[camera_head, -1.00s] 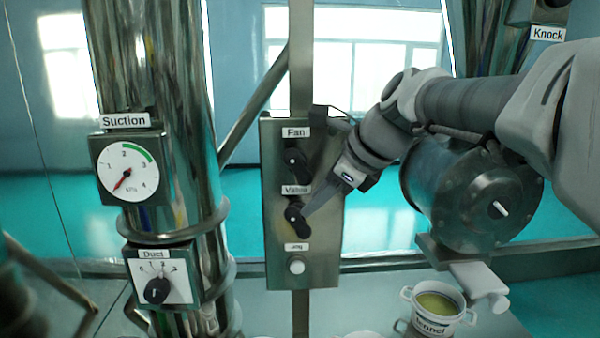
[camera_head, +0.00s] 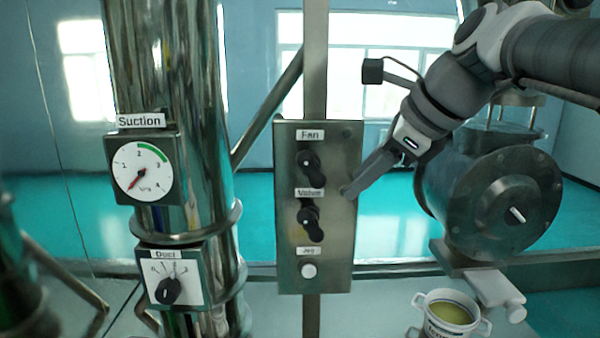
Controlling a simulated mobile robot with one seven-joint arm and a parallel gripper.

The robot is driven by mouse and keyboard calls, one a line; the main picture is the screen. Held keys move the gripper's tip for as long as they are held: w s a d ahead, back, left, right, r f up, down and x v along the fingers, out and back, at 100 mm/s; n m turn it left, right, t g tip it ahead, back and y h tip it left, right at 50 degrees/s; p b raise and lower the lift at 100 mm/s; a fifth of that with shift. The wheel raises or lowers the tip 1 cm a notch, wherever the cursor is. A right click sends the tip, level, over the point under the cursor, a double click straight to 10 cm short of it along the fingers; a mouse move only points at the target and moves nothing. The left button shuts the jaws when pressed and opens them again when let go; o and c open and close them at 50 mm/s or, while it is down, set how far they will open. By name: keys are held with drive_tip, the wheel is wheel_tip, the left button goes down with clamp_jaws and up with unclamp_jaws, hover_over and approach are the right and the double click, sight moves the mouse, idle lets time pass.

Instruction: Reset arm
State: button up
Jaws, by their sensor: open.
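My gripper (camera_head: 352,190) is in front of the right edge of the grey control panel (camera_head: 342,255), its fingers pointing down and left. It holds nothing. The panel carries the black Fan knob (camera_head: 311,168), the black Valve knob (camera_head: 310,222) below it and the white Jog button (camera_head: 309,270) at the bottom. The fingertips are apart from both knobs, to their right. My arm reaches in from the upper right. The gap between the fingers is hard to see from this side.
A steel pipe on the left carries the Suction gauge (camera_head: 143,172) and the Duct dial (camera_head: 168,288). A round metal housing (camera_head: 500,205) stands right of the panel, below my arm. A white pot (camera_head: 450,312) with yellowish contents sits at the lower right.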

drive_tip(key=s+d+f+n+h+b, duration=0.2)
drive_tip(key=s+f+n, duration=0.6)
drive_tip(key=f+n, duration=0.3)
drive_tip(key=s+d+f+n+h+b, duration=0.2)
drive_tip(key=s+f+n+h+b, duration=0.1)
drive_tip(key=s+f+n, duration=0.5)
wheel_tip(320, 180, down, 7)
drive_tip(key=n, duration=0.3)
drive_tip(key=shift+r+g+b, duration=0.2)
drive_tip(key=shift+g+b, duration=0.1)
drive_tip(key=shift+b, duration=0.05)
